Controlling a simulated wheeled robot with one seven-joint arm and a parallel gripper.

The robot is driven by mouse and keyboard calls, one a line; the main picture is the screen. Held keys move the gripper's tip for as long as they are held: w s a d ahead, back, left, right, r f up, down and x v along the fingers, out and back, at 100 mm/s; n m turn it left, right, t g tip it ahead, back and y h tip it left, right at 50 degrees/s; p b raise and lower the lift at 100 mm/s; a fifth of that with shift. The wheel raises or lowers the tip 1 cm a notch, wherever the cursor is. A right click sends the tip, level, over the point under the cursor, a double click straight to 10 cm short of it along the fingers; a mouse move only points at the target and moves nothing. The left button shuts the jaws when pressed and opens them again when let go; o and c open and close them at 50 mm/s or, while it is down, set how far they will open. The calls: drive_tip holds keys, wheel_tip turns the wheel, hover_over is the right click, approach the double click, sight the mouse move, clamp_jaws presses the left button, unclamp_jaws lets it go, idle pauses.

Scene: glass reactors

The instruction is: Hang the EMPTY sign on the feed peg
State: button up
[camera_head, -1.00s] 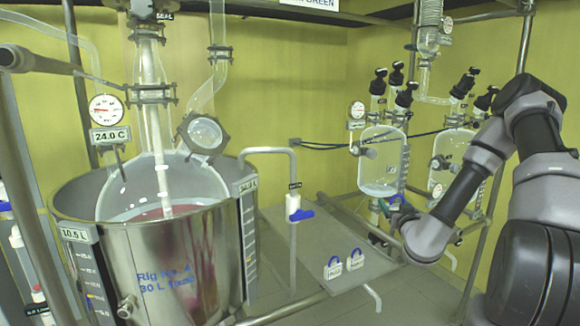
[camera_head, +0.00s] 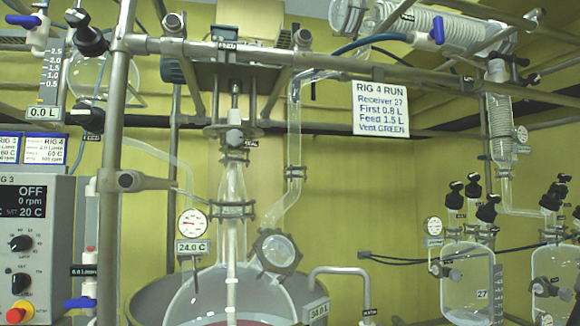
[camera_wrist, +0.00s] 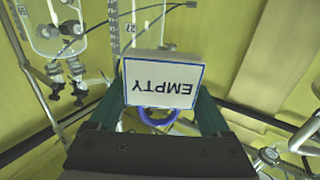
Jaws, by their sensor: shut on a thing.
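The EMPTY sign (camera_wrist: 177,72) is a white plate with a dark blue border, upside down in the wrist view. A blue loop (camera_wrist: 158,118) shows at its lower edge there. My gripper (camera_wrist: 160,92) is shut on the sign, with one finger at each side of it. Neither the sign nor my gripper shows in the head view. I cannot clearly make out the peg itself.
The metal frame bar (camera_head: 230,50) crosses above the reactor (camera_head: 210,300). A white RIG 4 RUN notice (camera_head: 380,108) hangs right of it, below a glass condenser (camera_head: 450,30). A control box (camera_head: 35,245) stands at left. Glass receivers (camera_head: 468,280) stand at right.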

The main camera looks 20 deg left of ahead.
drive_tip(key=w+a+f+n+g+y, duration=0.2)
drive_tip(key=w+f+n+y, duration=0.3)
drive_tip(key=w+f+y, duration=0.3)
wheel_tip(320, 180, down, 6)
drive_tip(key=w, duration=0.3)
drive_tip(key=shift+r+n, duration=0.2)
drive_tip(key=shift+n, duration=0.1)
wheel_tip(320, 180, down, 10)
drive_tip(key=shift+r, duration=0.25)
